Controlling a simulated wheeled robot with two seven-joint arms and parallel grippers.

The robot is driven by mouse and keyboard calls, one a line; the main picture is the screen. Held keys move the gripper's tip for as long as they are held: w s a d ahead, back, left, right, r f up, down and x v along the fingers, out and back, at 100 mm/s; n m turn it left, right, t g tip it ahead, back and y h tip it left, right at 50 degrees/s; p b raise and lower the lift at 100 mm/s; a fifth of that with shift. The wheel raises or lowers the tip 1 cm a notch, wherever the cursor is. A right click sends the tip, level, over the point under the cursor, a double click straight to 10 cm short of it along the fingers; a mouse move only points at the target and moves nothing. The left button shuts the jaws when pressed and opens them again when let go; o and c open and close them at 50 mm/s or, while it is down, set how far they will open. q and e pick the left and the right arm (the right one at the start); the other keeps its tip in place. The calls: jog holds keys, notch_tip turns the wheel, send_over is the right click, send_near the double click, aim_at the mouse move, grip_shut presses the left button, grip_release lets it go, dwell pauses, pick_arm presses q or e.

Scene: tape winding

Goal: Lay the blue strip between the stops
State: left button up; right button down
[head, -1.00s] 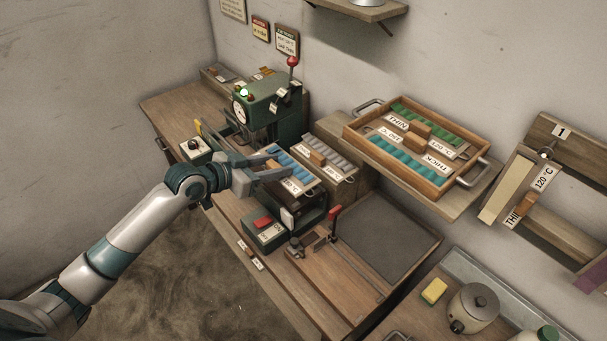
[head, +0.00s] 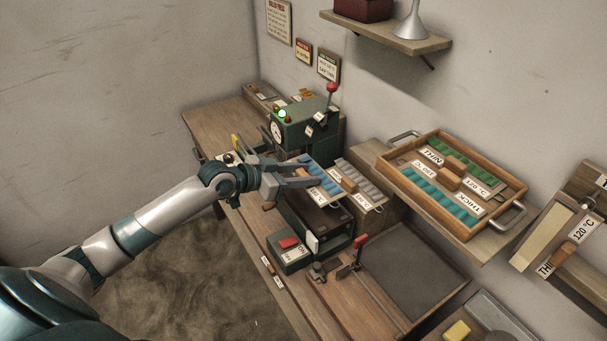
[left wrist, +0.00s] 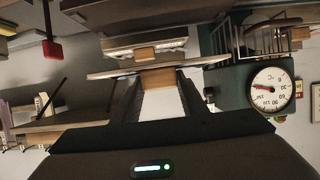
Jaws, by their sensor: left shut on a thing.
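The blue strip (head: 325,180) is a ribbed row on a flat pale plate with a white label, left of a grey ribbed strip (head: 362,181) in the head view. My left gripper (head: 305,176) is shut on it, with the fingers reaching in from the left. In the left wrist view the jaws (left wrist: 160,82) close at a light-brown block (left wrist: 160,72) below a flat plate edge (left wrist: 125,73). The plate appears to be above a dark box-like unit (head: 312,213). I cannot make out the stops. My right gripper is not in view.
A green press (head: 305,132) with a dial and red-knobbed lever stands behind the gripper. A wooden tray (head: 393,172) with green and teal strips sits at right. A red-buttoned box (head: 290,254) and a grey mat (head: 415,265) are nearer.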

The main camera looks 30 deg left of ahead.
pick_arm(q)
jog(key=b, duration=0.4)
send_over(303, 205)
jog(key=shift+f, duration=2.3)
jog(key=shift+f+b, duration=0.9)
jog(key=shift+f, duration=0.4)
jog(key=shift+f, duration=0.5)
jog(key=o, duration=1.2)
